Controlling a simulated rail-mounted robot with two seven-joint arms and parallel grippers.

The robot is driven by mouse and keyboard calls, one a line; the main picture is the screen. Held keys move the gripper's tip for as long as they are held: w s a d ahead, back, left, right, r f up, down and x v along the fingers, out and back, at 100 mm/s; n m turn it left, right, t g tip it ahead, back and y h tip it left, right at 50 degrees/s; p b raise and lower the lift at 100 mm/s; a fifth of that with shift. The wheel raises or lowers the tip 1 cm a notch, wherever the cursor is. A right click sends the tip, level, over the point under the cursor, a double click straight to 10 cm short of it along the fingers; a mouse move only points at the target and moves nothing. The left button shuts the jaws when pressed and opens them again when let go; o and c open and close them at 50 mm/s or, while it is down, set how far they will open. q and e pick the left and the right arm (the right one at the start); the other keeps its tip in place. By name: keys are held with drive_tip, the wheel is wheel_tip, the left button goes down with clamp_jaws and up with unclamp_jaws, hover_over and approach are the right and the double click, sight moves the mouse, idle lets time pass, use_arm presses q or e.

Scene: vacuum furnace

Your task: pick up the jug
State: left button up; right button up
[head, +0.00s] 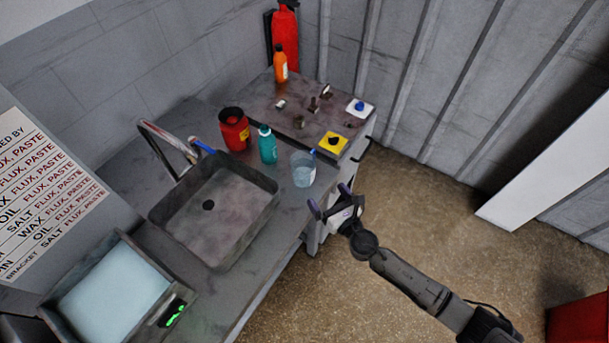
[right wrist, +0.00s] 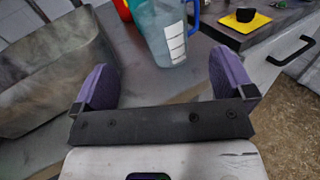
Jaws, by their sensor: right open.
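The jug (head: 302,170) is clear and bluish with a blue handle. It stands upright on the counter to the right of the sink, near the counter's front edge. In the right wrist view the jug (right wrist: 162,30) shows a white label strip and the blue handle at its right; its top is cut off by the frame. My right gripper (head: 330,202) is open and empty, in front of the jug and apart from it. Its two purple fingers (right wrist: 160,82) point toward the jug, which lies beyond and between them. My left gripper is not in view.
A teal bottle (head: 267,145) stands close left of the jug, with a red container (head: 234,130) behind. The sink (head: 215,210) is left. A yellow pad (head: 332,144) with a black knob lies behind right. An orange bottle (head: 281,65) stands at the back.

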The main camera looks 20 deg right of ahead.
sight(309, 171)
drive_tip(key=w, duration=0.4)
drive_tip(key=w+a, duration=0.1)
drive_tip(key=w, duration=0.2)
drive_tip(key=shift+a+b, duration=0.1)
drive_tip(key=shift+b, duration=0.25)
drive_tip(key=shift+w+a, duration=0.15)
drive_tip(key=shift+w, duration=0.45)
drive_tip(key=w, duration=0.1)
drive_tip(key=w+b, duration=0.1)
drive_tip(key=w, duration=0.2)
drive_tip(key=shift+a+f, duration=0.15)
drive_tip(key=shift+a, duration=0.2)
drive_tip(key=shift+w+a+b, duration=0.1)
drive_tip(key=shift+w+b, duration=0.3)
drive_tip(key=shift+w, duration=0.05)
drive_tip(key=c, duration=0.7)
drive_tip(key=shift+c, duration=0.8)
